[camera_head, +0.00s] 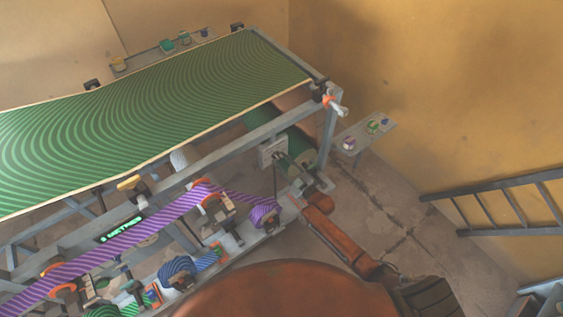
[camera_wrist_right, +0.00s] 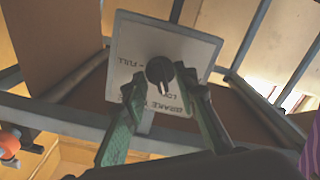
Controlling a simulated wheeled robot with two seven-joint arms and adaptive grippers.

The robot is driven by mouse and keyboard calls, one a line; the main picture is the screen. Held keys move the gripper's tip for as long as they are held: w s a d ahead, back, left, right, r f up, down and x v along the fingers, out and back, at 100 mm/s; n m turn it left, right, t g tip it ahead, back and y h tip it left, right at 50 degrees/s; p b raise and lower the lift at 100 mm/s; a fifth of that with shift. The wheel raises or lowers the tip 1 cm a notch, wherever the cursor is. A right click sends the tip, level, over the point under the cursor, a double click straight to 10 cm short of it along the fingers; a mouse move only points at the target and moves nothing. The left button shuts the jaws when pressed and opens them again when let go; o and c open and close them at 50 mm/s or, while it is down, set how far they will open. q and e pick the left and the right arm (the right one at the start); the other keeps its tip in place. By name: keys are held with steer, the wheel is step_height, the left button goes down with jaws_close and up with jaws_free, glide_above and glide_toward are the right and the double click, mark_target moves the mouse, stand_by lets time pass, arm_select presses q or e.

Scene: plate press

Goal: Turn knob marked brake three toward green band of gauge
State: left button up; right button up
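A pale square plate (camera_wrist_right: 185,45) fills the upper middle of the right wrist view, with lettering that seems to include "BRAKE" and "FULL". A round black knob (camera_wrist_right: 158,68) with a white pointer mark stands at its centre, the mark toward the bottom. My right gripper (camera_wrist_right: 160,80) is open, its green fingers with dark tips on either side of the knob; I cannot tell whether they touch it. In the head view the plate (camera_head: 267,152) is on the machine's near end, with my right gripper (camera_head: 286,163) in front. My left gripper is not in view. I cannot make out the gauge.
A green striped web (camera_head: 150,115) runs over the machine's frame. A purple striped band (camera_head: 130,230) crosses below it, near a green-lit display (camera_head: 121,228). A small shelf (camera_head: 376,130) holding small items is at right. A dark ladder (camera_head: 500,204) is by the wall.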

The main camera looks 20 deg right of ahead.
steer(key=shift+c, duration=0.4)
jaws_close()
steer(key=shift+m, duration=0.3)
steer(key=m, duration=0.5)
steer(key=shift+m, duration=0.3)
steer(key=m, duration=0.5)
steer(key=shift+f, duration=0.1)
steer(key=shift+m, duration=0.4)
steer(key=shift+o, duration=0.4)
jaws_free()
